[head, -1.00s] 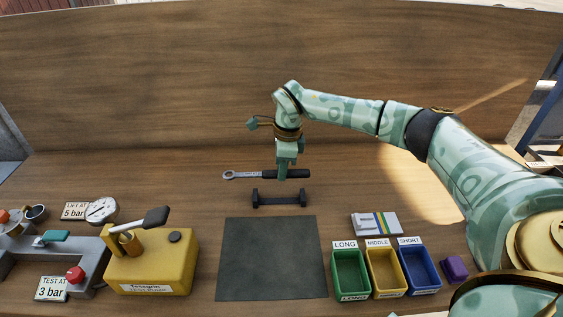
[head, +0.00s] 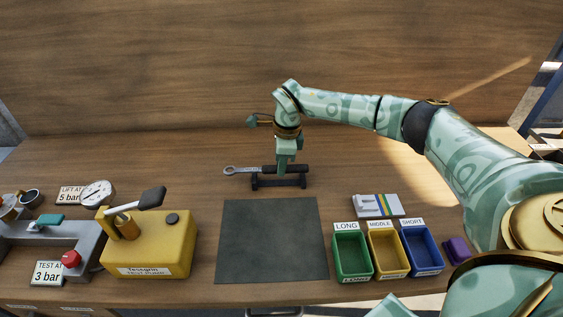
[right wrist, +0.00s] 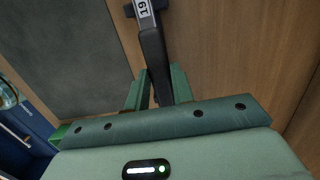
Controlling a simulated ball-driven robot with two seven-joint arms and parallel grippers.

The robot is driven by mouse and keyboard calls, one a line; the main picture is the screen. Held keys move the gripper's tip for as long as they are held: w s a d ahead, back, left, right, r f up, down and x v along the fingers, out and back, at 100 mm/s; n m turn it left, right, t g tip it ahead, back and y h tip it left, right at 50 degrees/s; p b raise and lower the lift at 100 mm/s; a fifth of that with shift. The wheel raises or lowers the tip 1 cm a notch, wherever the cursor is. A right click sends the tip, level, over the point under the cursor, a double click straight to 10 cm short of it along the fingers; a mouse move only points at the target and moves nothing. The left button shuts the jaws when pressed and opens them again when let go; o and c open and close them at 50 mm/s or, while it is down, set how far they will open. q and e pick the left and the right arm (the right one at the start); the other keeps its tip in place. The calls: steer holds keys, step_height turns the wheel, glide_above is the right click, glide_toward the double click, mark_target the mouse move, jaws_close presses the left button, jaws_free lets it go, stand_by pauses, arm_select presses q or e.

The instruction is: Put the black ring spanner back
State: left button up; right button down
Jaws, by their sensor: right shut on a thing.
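The black ring spanner (head: 243,170) has a silver ring end pointing left and a dark handle. My right gripper (head: 284,171) is shut on the handle from above. The small black rest (head: 278,184) stands on the bench right below the spanner. The handle is level and at the top of the rest's posts; I cannot tell whether it touches them. In the right wrist view the dark handle (right wrist: 153,52) runs between the fingers, and a white label reading 19 shows at the top edge. My left gripper is not in view.
A dark mat (head: 270,240) lies clear in front of the rest. Green, yellow and blue bins (head: 387,272) stand to its right, with a striped white box (head: 377,206) behind them. A yellow test pump (head: 150,245) and a gauge (head: 97,193) stand at left. A wooden back panel closes the rear.

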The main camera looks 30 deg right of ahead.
steer(key=shift+f+b, duration=0.35)
steer(key=shift+f, duration=0.7)
steer(key=c, duration=0.6)
jaws_free()
steer(key=shift+c, duration=0.2)
steer(key=shift+r, duration=0.1)
steer(key=shift+s+d+r+p, duration=0.1)
steer(key=shift+d+r+p, duration=0.05)
steer(key=shift+r+p, duration=1.2)
steer(key=shift+s+d+r+p, duration=0.1)
steer(key=shift+r+p, duration=0.95)
steer(key=shift+r, duration=0.6)
